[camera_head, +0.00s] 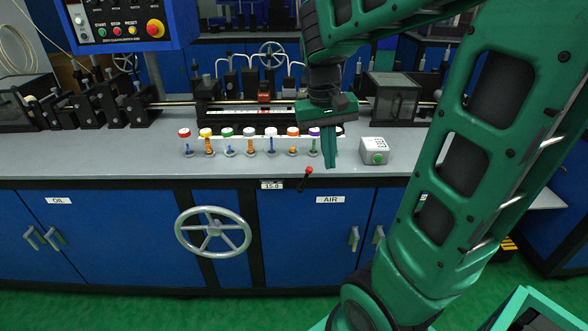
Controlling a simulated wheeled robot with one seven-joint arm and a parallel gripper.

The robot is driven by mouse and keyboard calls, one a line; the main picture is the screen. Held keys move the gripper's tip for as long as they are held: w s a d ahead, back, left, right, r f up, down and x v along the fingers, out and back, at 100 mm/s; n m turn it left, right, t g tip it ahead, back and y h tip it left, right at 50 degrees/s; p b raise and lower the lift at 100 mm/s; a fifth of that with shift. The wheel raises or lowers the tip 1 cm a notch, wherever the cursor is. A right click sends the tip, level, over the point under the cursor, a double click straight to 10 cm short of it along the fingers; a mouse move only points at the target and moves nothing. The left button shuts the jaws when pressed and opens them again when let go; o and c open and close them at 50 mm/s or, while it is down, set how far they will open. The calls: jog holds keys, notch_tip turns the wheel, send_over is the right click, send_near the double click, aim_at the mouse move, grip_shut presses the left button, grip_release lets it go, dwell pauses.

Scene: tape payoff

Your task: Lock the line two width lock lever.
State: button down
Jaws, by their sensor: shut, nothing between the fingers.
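A small black lever with a red knob (308,171) sticks out at the front edge of the counter, right of a small readout (272,185) that seems to show 15.0. The lever slants up to the right. I see no label naming it as the line two width lock lever. My green gripper (330,165) points down over the counter's front edge, its fingers together and empty. Its tips are just right of the red knob and a little above it in the picture. Whether they touch it I cannot tell. A large grey handwheel (213,232) is on the cabinet front to the lower left.
Several knobs with coloured caps (250,142) stand in a row on the grey counter (100,161), the rightmost close behind my fingers. A control panel (124,24) hangs upper left.

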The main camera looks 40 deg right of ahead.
jog(key=w+a, duration=0.2)
jog(key=w, duration=0.5)
jog(key=w+a+h, duration=0.1)
jog(key=w+a, duration=0.2)
jog(key=w, duration=0.5)
jog(key=shift+w+f+n, duration=0.15)
jog(key=shift+f+n, duration=0.2)
jog(key=shift+n, duration=0.05)
send_over(305, 180)
jog(key=w+a, duration=0.2)
jog(key=a, duration=0.1)
jog(key=w+a+x, duration=0.1)
jog(key=a+x, duration=0.1)
jog(key=x, duration=0.8)
jog(key=shift+s+d+f, duration=0.5)
jog(key=shift+s+d, duration=0.1)
jog(key=shift+a, duration=0.15)
